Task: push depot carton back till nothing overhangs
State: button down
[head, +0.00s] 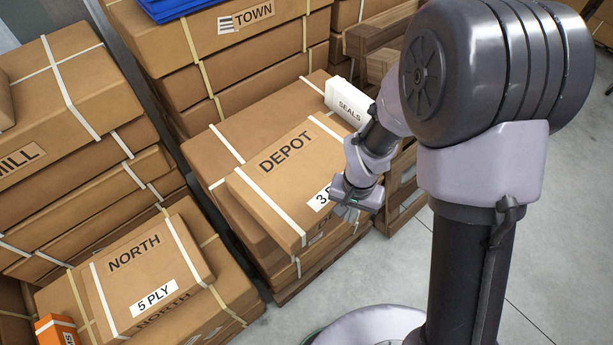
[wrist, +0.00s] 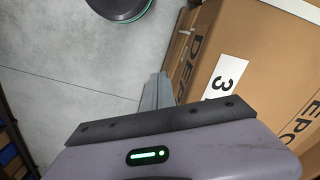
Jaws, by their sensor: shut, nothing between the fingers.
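The depot carton (head: 265,185), brown with white straps and a "3" label, lies flat on top of a carton stack (head: 215,150). Bare top of the carton under it shows along its far and left sides, so it sits toward the near side. Its near edge seems to stand out past the stack. My gripper (head: 347,214) is shut and empty, at the near right side of the depot carton. In the wrist view the grey fingertips (wrist: 157,92) are just beside the lettered front face of the carton (wrist: 265,70); I cannot tell if they touch.
A white "SEALS" box (head: 345,103) stands on the stack behind the depot carton. The north carton (head: 150,262) is at left, near an orange box (head: 55,330). Town cartons (head: 245,60) rise behind. A wooden pallet stack (head: 400,190) is at right. The grey floor (head: 390,265) is clear in front.

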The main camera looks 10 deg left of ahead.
aim_at(314, 175)
jog(key=shift+w+a+p, duration=0.15)
jog(key=shift+w+a, duration=1.7)
jog(key=shift+a, duration=0.45)
jog(key=shift+w+a+p, duration=0.15)
jog(key=shift+w+a, duration=1.65)
jog(key=shift+a, duration=0.45)
jog(key=shift+w+a+p, duration=0.15)
jog(key=shift+w+a, duration=1.7)
jog(key=shift+a, duration=0.45)
jog(key=shift+s+d+r, duration=0.5)
jog(key=shift+s+d, duration=0.15)
jog(key=shift+d, duration=0.15)
jog(key=shift+s+d+r, duration=0.5)
jog(key=shift+s+d, duration=0.1)
jog(key=shift+d, duration=0.15)
notch_tip(314, 175, up, 8)
jog(key=p, duration=0.6)
jog(key=shift+r, duration=0.15)
